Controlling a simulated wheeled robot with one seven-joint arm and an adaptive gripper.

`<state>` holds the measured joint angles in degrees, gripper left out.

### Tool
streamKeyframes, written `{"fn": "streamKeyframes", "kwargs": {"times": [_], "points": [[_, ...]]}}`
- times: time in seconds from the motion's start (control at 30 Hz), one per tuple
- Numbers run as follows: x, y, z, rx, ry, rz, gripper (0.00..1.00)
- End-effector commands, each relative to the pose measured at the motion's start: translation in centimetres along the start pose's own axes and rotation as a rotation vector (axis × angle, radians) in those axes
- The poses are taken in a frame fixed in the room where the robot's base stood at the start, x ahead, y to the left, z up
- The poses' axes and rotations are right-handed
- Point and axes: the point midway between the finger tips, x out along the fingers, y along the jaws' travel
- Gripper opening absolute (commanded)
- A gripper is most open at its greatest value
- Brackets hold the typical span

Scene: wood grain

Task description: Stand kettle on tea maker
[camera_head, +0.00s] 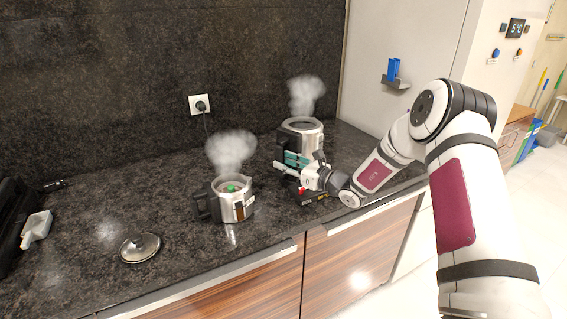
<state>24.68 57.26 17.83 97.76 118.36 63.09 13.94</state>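A tall steel vessel with a black handle (303,132), which looks like the kettle, is upright at the back right, steaming. A shorter steel pot (236,204) with a black handle and something green inside stands front left, also steaming. My gripper (279,169) is in front of the tall vessel's lower part, by its handle side. Whether its fingers are closed on the handle is unclear.
A round lid (140,247) lies on the dark stone counter (90,215) at front left. A wall socket (200,104) with a plug and cord is behind. A dark appliance and a pale scoop-like item (36,228) sit at far left. The counter between lid and wall is clear.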

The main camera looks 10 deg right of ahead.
Motion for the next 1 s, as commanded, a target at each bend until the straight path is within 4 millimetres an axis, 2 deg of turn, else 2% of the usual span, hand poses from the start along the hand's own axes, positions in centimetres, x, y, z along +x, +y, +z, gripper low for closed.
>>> {"fn": "streamKeyframes", "kwargs": {"times": [0.3, 0.5, 0.67, 0.83, 0.93, 1.0], "points": [[-6.5, -0.1, 0.0, 0.001, 0.001, -0.003, 0.37], [-9.6, -0.1, 0.0, 0.001, 0.001, -0.002, 0.37], [-10.6, 0.0, 0.0, 0.001, -0.001, 0.000, 0.37], [-10.7, 0.5, 0.5, -0.015, 0.003, 0.017, 0.37], [-10.3, 2.6, 2.2, -0.081, 0.023, 0.089, 0.37], [-10.2, 5.1, 4.0, -0.161, 0.049, 0.174, 0.37]]}}
